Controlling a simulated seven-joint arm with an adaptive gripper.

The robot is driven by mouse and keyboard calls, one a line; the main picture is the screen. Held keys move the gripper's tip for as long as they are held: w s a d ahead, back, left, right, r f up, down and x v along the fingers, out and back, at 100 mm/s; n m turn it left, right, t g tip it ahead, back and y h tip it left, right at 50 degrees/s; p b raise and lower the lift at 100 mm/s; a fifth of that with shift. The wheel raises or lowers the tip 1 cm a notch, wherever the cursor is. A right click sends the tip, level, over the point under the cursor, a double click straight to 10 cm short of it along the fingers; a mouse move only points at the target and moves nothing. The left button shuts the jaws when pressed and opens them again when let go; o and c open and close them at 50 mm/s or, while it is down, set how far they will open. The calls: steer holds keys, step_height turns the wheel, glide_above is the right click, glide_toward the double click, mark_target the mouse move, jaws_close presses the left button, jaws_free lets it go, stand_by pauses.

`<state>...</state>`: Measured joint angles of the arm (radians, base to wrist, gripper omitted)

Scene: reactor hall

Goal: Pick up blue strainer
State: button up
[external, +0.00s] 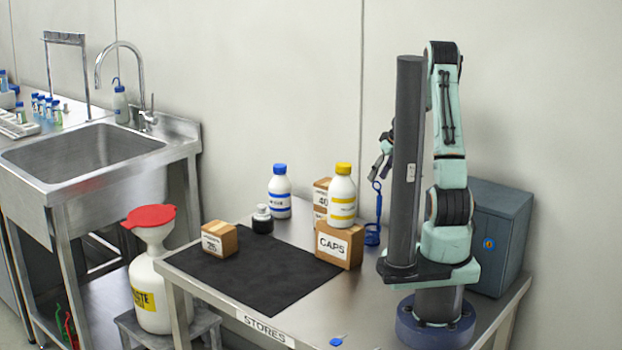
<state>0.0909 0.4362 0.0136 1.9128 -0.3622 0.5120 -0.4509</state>
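A blue object with a loop at the top, a thin upright stem and a wider lower end (372,236) stands at the back of the steel table, left of my arm's column. It looks like the blue strainer, but it is small in view. My gripper (377,173) is just above and at its top loop, partly hidden by the dark column. I cannot tell whether the fingers touch the loop or how far apart they are.
A CAPS box (339,245) bears a yellow-capped bottle (342,200) left of the blue object. A blue-capped bottle (279,194), a small dark jar (262,221) and a small box (219,240) stand farther left. The black mat (255,275) is mostly clear. A grey cabinet (498,235) stands right.

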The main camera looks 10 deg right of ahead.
mark_target(374, 183)
steer(key=shift+x, duration=1.65)
jaws_close()
